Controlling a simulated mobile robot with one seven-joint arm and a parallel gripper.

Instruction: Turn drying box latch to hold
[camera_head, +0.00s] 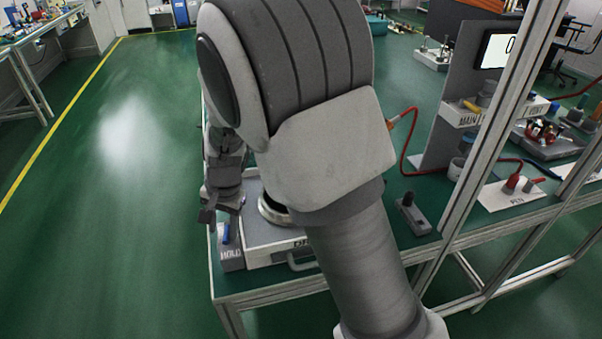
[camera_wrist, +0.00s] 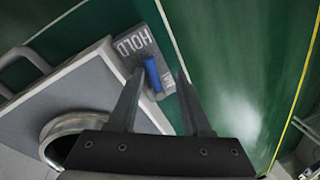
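The drying box (camera_head: 262,228) is a grey box with a pale lid at the table's near left corner, partly hidden behind my arm. It also fills the left of the wrist view (camera_wrist: 75,95). Beside it is a grey latch block (camera_wrist: 133,43) marked HOLD, which also shows in the head view (camera_head: 231,259). A blue latch handle (camera_wrist: 153,75) stands on this block; its top shows in the head view (camera_head: 226,234). My gripper (camera_wrist: 159,73) is open, its fingers apart on either side of the blue handle in the wrist view. Contact cannot be told.
A round metal ring (camera_wrist: 62,128) sits on the box lid, and a bar handle (camera_head: 301,263) is on its front. A small grey device (camera_head: 412,215) lies on the table to the right. Metal frame posts (camera_head: 490,150) stand further right. Green floor (camera_head: 130,200) is clear at left.

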